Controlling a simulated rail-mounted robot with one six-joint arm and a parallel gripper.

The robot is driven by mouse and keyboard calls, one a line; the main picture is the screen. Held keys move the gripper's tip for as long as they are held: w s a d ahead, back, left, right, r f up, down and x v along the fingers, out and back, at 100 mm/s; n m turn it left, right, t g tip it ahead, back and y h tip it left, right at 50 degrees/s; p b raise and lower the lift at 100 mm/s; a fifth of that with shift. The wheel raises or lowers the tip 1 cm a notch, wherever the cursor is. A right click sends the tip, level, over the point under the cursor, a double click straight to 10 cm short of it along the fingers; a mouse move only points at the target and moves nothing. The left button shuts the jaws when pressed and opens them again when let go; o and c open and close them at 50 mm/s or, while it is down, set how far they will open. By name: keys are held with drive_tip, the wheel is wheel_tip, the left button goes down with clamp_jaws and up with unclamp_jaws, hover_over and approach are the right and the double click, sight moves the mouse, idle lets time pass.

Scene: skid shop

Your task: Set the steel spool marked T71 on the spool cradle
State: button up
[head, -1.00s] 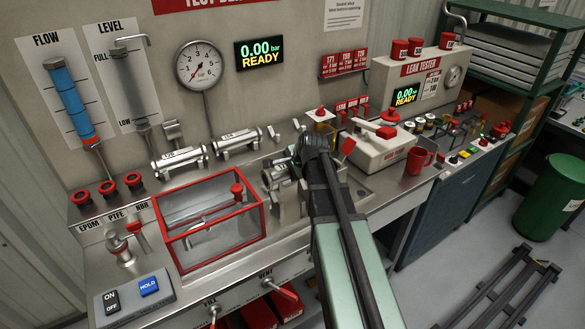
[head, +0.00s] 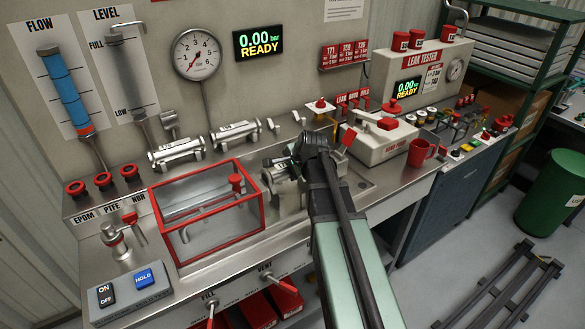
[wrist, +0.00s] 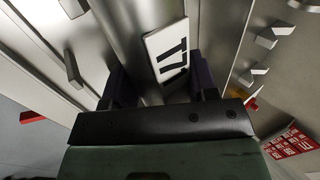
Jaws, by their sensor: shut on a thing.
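My gripper (head: 305,158) is above the bench, just right of the red-framed clear box. It is shut on a steel spool (head: 280,165), which is largely hidden behind the gripper and arm in the head view. In the wrist view the spool (wrist: 128,30) lies between the two dark fingers (wrist: 160,88), with a white label reading 71 and part of another character. A grey metal support (head: 291,196), seemingly the spool cradle, stands below the gripper. I cannot tell whether the spool touches it.
Two other steel spools, one at left (head: 174,152) and one at right (head: 236,133), lie along the back. The red-framed box (head: 207,210) is close on the left. A white hand pump (head: 378,140) and red mug (head: 421,152) stand to the right.

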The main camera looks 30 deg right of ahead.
drive_tip(key=shift+f+b, duration=0.4)
idle(0.4)
drive_tip(key=shift+f+b, duration=0.8)
idle(0.3)
drive_tip(key=shift+f+b, duration=0.55)
drive_tip(key=shift+f, duration=0.1)
drive_tip(key=shift+f+b, duration=0.35)
drive_tip(key=shift+b, duration=0.1)
idle(0.4)
drive_tip(key=o, duration=1.2)
